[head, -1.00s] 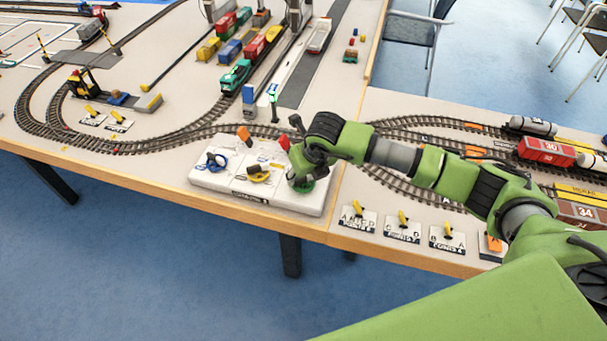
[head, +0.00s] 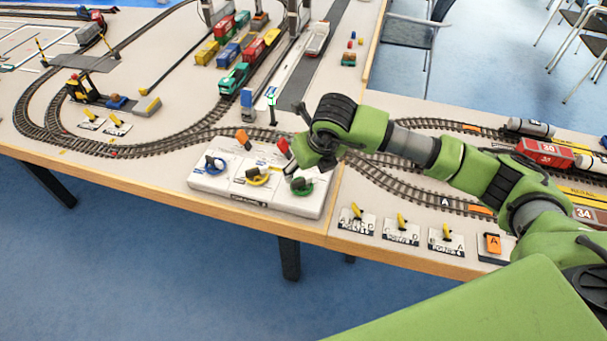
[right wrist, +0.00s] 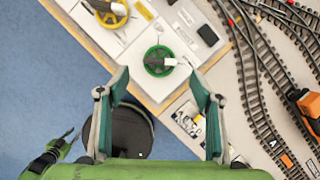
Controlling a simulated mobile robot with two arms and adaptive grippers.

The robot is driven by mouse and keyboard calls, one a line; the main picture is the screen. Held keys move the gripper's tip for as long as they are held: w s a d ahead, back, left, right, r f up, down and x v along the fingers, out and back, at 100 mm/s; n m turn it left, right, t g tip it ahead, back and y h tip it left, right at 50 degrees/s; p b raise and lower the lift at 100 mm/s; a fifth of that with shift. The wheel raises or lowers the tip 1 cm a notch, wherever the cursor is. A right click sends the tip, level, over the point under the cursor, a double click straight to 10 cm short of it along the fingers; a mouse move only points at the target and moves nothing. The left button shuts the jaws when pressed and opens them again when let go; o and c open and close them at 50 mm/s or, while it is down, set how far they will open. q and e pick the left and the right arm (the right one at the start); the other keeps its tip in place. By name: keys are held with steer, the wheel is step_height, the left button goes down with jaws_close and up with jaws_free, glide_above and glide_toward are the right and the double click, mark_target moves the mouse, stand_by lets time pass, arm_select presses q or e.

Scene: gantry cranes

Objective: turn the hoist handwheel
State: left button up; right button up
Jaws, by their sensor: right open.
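Three handwheels sit on a white control panel (head: 221,181) at the table's front edge: blue (head: 215,164), yellow (head: 257,177) and green (head: 302,186). I cannot read which is labelled hoist. My right gripper (head: 297,166) is above the green wheel, apart from it. In the right wrist view, my right gripper (right wrist: 159,82) is open and empty, with the green wheel (right wrist: 159,61) just beyond and between its fingertips. The yellow wheel (right wrist: 108,12) shows at the top left there. A green and dark part at the lower left looks like my left gripper (right wrist: 62,143); its jaws are unclear.
Yellow switch levers (head: 401,222) on small plates lie to the right. Tracks (head: 160,146) run behind the panel, with wagons (head: 543,152) at the right.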

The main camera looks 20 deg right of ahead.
steer(key=v, duration=0.5)
stand_by(0.9)
